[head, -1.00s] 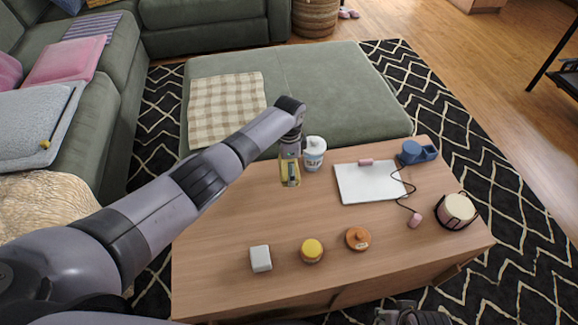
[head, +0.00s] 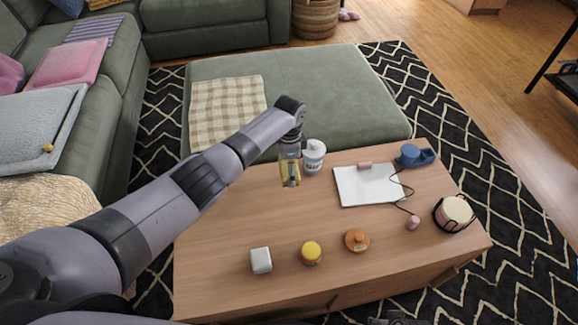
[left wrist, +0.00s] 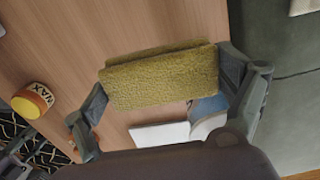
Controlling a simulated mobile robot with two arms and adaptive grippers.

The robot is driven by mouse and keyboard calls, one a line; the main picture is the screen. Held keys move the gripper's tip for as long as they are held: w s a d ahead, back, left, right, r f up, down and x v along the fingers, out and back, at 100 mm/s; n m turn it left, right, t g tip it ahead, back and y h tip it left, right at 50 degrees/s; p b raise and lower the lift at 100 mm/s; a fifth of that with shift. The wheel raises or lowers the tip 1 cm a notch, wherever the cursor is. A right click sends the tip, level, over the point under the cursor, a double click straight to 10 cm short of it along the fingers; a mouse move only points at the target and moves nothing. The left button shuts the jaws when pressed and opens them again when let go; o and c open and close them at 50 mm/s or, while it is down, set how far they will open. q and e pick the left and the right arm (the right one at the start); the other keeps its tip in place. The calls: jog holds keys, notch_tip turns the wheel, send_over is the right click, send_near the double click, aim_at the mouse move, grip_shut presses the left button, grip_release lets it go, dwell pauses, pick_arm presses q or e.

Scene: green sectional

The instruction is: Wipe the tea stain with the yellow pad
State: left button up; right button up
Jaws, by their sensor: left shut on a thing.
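The yellow pad (left wrist: 163,82) is held across between the two fingers of my left gripper (head: 290,180). The gripper is shut on the pad's two ends, over the far left part of the wooden coffee table (head: 225,235). In the head view the pad is small, beside the white jar with a blue label (head: 314,157). I cannot tell whether the pad touches the tabletop. No tea stain can be made out in either view; the pad and gripper cover part of the table.
A white board (head: 371,185) with a pink piece and a cord lies right of the jar. A blue item (head: 410,155) and round coasters in a holder (head: 455,211) stand further right. A white block (head: 261,260), yellow-lidded jar (head: 311,252) and orange jar (head: 357,240) stand nearer.

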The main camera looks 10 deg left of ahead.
pick_arm(q)
jog(key=shift+r+p, duration=0.6)
jog(key=shift+r, duration=0.1)
jog(key=shift+r+p, duration=0.4)
jog(key=shift+p, duration=0.05)
pick_arm(e)
jog(key=s+f, duration=0.3)
jog(key=f, duration=0.4)
jog(key=shift+s+d, duration=0.25)
jog(key=shift+s, duration=0.15)
pick_arm(q)
jog(key=shift+r, duration=0.1)
